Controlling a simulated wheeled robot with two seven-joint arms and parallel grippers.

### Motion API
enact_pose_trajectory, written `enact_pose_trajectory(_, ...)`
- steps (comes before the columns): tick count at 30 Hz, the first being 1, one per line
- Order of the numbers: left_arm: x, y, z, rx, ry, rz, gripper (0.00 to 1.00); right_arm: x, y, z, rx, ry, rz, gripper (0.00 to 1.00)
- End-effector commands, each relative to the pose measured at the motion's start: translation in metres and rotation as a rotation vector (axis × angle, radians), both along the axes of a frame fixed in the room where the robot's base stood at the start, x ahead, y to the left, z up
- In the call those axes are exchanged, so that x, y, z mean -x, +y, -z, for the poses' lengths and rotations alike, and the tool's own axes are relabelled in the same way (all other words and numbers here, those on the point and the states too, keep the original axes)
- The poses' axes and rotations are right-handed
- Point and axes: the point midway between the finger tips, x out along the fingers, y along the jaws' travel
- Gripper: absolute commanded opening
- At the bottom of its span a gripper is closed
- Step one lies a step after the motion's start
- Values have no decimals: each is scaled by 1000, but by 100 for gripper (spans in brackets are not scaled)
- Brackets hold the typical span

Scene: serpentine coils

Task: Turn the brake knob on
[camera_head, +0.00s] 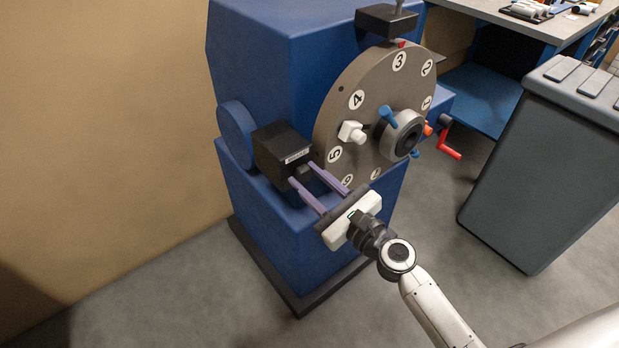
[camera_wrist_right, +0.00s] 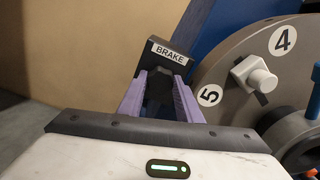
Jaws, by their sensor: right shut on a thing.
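The brake box (camera_head: 281,151) is a black block on the left side of the blue machine. Its white label reads BRAKE in the right wrist view (camera_wrist_right: 169,52). A small dark brake knob (camera_head: 302,171) sticks out of its front; it also shows in the right wrist view (camera_wrist_right: 158,90). My right gripper (camera_head: 303,173) has its two purple fingers on either side of the knob and is shut on it. The fingers partly hide the knob, and its exact turn angle is hard to tell. My left gripper is in neither view.
A grey numbered disc (camera_head: 365,100) with a white knob (camera_head: 351,132) and a blue-handled hub stands right beside the brake box. A red crank (camera_head: 447,141) is at its right. A grey cabinet (camera_head: 540,150) stands further right. Floor on the left is clear.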

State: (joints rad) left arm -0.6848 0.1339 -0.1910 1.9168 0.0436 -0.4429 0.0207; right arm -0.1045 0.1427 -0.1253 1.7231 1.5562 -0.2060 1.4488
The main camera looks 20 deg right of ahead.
Motion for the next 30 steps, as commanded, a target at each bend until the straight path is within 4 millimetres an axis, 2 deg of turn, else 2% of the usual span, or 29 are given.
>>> enact_pose_trajectory(16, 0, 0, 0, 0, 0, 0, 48, 0, 0, 0, -25, 8, 0, 9)
enact_pose_trajectory(17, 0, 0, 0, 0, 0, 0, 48, 0, 0, 0, -25, 8, 0, 37)
enact_pose_trajectory(19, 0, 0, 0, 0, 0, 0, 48, 0, 0, 0, -24, 8, 0, 48)
enact_pose_trajectory(30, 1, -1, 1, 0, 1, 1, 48, 4, -1, 1, -20, 8, 0, 50)
